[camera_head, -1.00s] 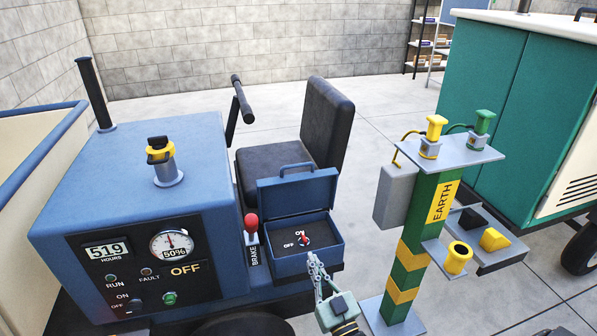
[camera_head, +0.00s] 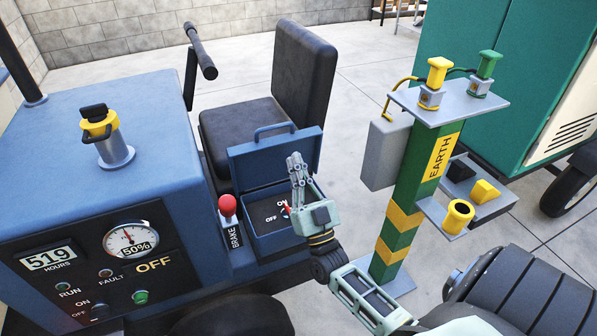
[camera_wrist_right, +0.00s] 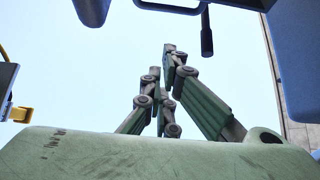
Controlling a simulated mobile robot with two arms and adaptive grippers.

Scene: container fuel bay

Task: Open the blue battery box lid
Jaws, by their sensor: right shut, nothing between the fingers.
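The blue battery box (camera_head: 262,242) sits on the blue vehicle beside the seat. Its lid (camera_head: 247,162) stands raised at the back of the box, with a handle (camera_head: 275,128) on its top edge. Inside the box is a dark panel with ON/OFF marks and a red switch (camera_head: 286,209). My right gripper (camera_head: 294,158) is shut and empty, pointing upward in front of the raised lid; its arm covers the box's right part. Whether it touches the lid cannot be told. In the right wrist view the fingers (camera_wrist_right: 168,55) point up. My left gripper is not in view.
A red brake lever (camera_head: 227,206) stands left of the box. The black seat (camera_head: 299,75) is behind it. A green EARTH post (camera_head: 437,160) with yellow and green plugs stands to the right. Free floor lies behind the seat.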

